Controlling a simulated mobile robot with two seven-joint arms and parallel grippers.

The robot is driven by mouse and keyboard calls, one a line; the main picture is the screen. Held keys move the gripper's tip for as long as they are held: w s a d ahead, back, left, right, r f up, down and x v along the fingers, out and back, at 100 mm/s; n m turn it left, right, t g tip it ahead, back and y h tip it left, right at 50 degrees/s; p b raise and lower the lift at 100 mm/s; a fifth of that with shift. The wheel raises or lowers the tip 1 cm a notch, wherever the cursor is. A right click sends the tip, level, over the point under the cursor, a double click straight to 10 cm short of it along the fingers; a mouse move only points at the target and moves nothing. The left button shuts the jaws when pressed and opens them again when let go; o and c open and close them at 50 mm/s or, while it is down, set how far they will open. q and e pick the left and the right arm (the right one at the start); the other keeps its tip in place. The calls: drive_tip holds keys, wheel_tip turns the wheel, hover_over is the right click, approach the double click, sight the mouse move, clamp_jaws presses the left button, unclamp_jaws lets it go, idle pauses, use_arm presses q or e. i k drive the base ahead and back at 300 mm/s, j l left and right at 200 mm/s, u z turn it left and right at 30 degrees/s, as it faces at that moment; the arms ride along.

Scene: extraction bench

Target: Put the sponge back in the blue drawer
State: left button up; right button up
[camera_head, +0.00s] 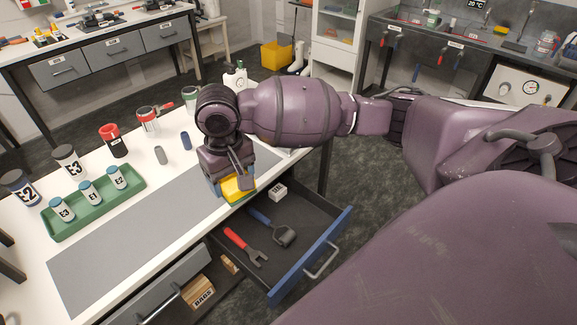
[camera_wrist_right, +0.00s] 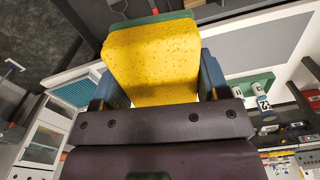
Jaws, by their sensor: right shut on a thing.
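The yellow sponge (camera_head: 237,188) has a green layer on one side. My right gripper (camera_head: 231,182) is shut on it, above the bench edge near the back of the open drawer. In the right wrist view the sponge (camera_wrist_right: 153,60) sits between the two blue fingers of my right gripper (camera_wrist_right: 160,85). The blue-fronted drawer (camera_head: 312,256) is pulled out below and to the right of the sponge. My left gripper is not in view.
A grey mat (camera_head: 130,240) covers the bench front. A green tray (camera_head: 135,199) with labelled jars stands at the left, with more jars and cans behind it.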

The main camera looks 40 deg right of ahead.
sight(305, 218)
drive_tip(key=l, duration=0.35)
drive_tip(key=k+l, duration=0.15)
drive_tip(key=l, duration=0.6)
drive_tip(key=i+l, duration=0.15)
drive_tip(key=l, duration=0.2)
drive_tip(key=l+z, duration=0.1)
drive_tip(key=l, duration=0.25)
drive_tip(key=i, duration=0.05)
